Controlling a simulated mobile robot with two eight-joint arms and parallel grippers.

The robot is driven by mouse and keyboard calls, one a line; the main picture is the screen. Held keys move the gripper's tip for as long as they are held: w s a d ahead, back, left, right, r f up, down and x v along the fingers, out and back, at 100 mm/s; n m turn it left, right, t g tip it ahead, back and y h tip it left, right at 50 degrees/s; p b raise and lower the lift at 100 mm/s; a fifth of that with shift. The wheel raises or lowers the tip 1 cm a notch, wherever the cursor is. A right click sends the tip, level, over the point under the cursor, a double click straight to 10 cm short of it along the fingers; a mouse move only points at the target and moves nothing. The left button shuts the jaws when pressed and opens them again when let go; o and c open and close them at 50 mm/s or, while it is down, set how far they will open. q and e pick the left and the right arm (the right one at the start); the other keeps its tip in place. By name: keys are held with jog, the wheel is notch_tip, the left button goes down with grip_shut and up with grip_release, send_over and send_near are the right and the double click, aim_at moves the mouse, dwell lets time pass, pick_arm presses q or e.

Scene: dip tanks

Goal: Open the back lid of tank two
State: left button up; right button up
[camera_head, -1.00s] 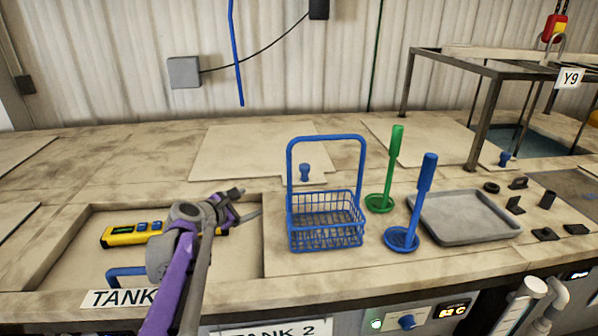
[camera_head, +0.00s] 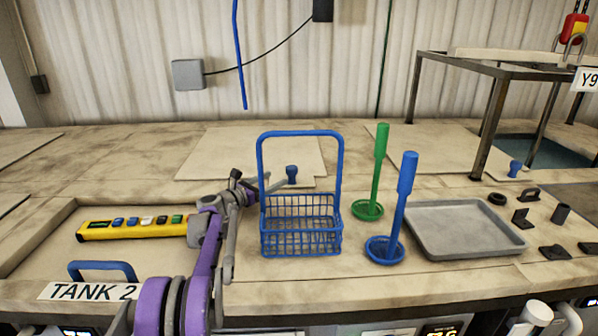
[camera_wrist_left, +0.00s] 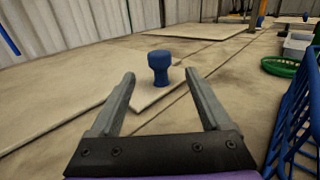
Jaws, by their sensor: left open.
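A pale flat back lid (camera_head: 215,150) lies shut on the worktop, with a blue knob (camera_head: 292,174) on a small tab at its front edge. My left gripper (camera_head: 263,181) is open and empty, just left of the knob and behind the blue wire basket (camera_head: 301,240). In the left wrist view the knob (camera_wrist_left: 160,68) stands upright ahead, lined up between the open fingers and apart from them. A TANK 2 sign (camera_head: 88,291) is at the front left. My right gripper is not in view.
The basket's tall handle rises close to my left gripper. A green strainer (camera_head: 379,172), a blue strainer (camera_head: 404,196) and a grey tray (camera_head: 464,229) stand to the right. A yellow pendant (camera_head: 130,229) lies in the left recess. A metal frame (camera_head: 489,129) is at the right.

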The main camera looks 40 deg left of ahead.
aim_at(288, 172)
pick_arm(q)
jog(key=w, duration=0.3)
jog(key=w+p, duration=0.1)
jog(key=w, duration=0.5)
jog(key=shift+w+d+p, duration=0.25)
jog(key=shift+d+p, duration=0.05)
jog(key=shift+d, duration=0.05)
grip_shut()
